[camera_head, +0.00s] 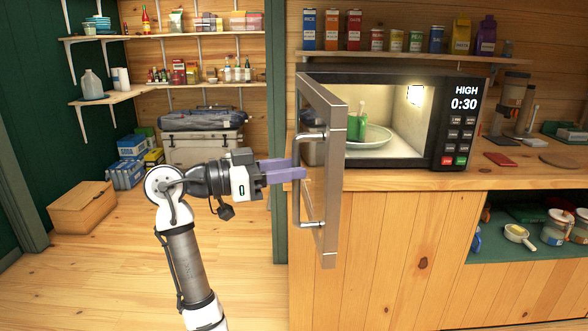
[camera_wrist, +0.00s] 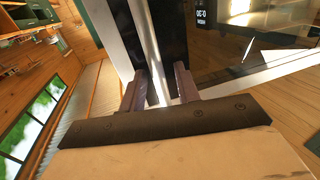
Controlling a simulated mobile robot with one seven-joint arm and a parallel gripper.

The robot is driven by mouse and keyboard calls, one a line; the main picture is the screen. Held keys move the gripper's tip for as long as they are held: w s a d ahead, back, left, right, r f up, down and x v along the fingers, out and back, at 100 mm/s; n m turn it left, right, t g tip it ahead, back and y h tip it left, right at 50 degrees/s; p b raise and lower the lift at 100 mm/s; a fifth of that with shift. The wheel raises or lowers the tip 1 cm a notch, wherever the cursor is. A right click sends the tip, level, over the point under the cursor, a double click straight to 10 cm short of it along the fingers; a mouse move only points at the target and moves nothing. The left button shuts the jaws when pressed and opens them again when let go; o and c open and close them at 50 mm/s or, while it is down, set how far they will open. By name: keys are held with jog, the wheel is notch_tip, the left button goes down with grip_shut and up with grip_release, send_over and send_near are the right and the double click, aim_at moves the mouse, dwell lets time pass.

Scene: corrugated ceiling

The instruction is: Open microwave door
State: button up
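The microwave (camera_head: 395,78) stands on the wooden counter, with its lit interior showing. Its door (camera_head: 333,170) is hinged at the left and stands swung well out toward the camera. A long silver bar handle (camera_head: 296,205) runs upright on the door's outer face. My gripper (camera_head: 297,168) is at the middle of this handle, coming from the left. In the wrist view, my gripper's purple fingers (camera_wrist: 158,82) are spread, with the handle bar (camera_wrist: 150,50) between them and gaps showing beside it. Finger contact with the bar cannot be told.
Inside the microwave, a green cup (camera_head: 360,127) stands on a pale plate (camera_head: 370,138). Boxes and cans line the shelf (camera_head: 400,54) above. The counter front (camera_head: 400,250) lies below the door. Open floor (camera_head: 110,265) lies left, with a cardboard box (camera_head: 82,208) farther back.

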jog(key=b+v, duration=0.1)
jog(key=v, duration=1.1)
jog(key=shift+b, duration=0.4)
jog(key=shift+a+r, duration=0.1)
